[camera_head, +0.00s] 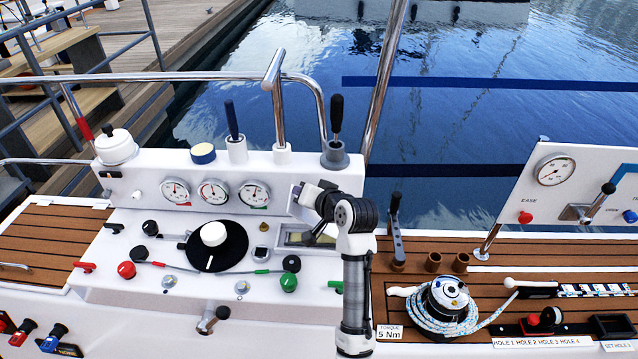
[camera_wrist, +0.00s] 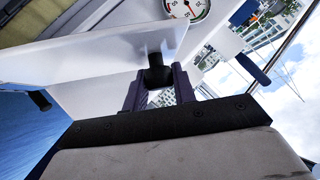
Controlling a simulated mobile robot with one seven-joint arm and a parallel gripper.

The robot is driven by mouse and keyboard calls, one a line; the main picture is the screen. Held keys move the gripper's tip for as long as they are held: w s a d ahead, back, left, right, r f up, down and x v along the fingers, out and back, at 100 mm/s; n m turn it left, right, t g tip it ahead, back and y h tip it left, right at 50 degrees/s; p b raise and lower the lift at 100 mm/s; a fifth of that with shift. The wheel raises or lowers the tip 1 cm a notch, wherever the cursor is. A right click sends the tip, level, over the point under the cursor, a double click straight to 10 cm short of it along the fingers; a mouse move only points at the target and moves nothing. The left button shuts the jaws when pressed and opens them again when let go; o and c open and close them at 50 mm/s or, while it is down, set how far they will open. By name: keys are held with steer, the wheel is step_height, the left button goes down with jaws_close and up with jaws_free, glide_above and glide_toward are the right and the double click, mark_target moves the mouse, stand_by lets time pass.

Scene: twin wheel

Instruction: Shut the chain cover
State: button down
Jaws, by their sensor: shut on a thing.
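The chain cover appears to be the small white flap (camera_head: 297,207) on the white console, standing raised above a recess (camera_head: 299,238) with a pale yellowish inside. In the wrist view the white flap (camera_wrist: 95,55) fills the upper left, with a short dark knob (camera_wrist: 155,74) on it. My gripper (camera_head: 303,193) reaches the flap from the right. In the wrist view its two dark fingers (camera_wrist: 160,88) are shut on the knob. My wrist hides part of the flap and the recess's right side in the head view.
Dial gauges (camera_head: 214,192) and a black disc with a white knob (camera_head: 216,245) lie left of the flap. Upright levers (camera_head: 335,135) and a steel rail (camera_head: 278,105) stand behind it. A rope-wound winch (camera_head: 446,305) is at right. Water lies beyond.

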steer(key=a+f+n+h, duration=0.1)
steer(key=a+f, duration=0.1)
steer(key=f, duration=0.1)
steer(key=a+f+n+h, duration=0.1)
steer(key=f+h, duration=0.1)
steer(key=f, duration=0.1)
steer(key=a+f+n+h, duration=0.1)
steer(key=a+f, duration=0.1)
steer(key=f, duration=0.1)
steer(key=shift+a+f+g+h+b, duration=0.3)
steer(key=shift+a+f+g+b, duration=0.05)
steer(key=shift+g+b, duration=0.05)
steer(key=shift+a+f, duration=0.2)
steer(key=shift+f, duration=0.8)
steer(key=c, duration=1.1)
jaws_free()
steer(key=shift+r, duration=0.1)
steer(key=b+v, duration=0.1)
steer(key=v, duration=1.2)
steer(key=shift+s+d+r+b, duration=0.15)
steer(key=shift+s+r+b, duration=0.05)
steer(key=shift+s+b, duration=0.2)
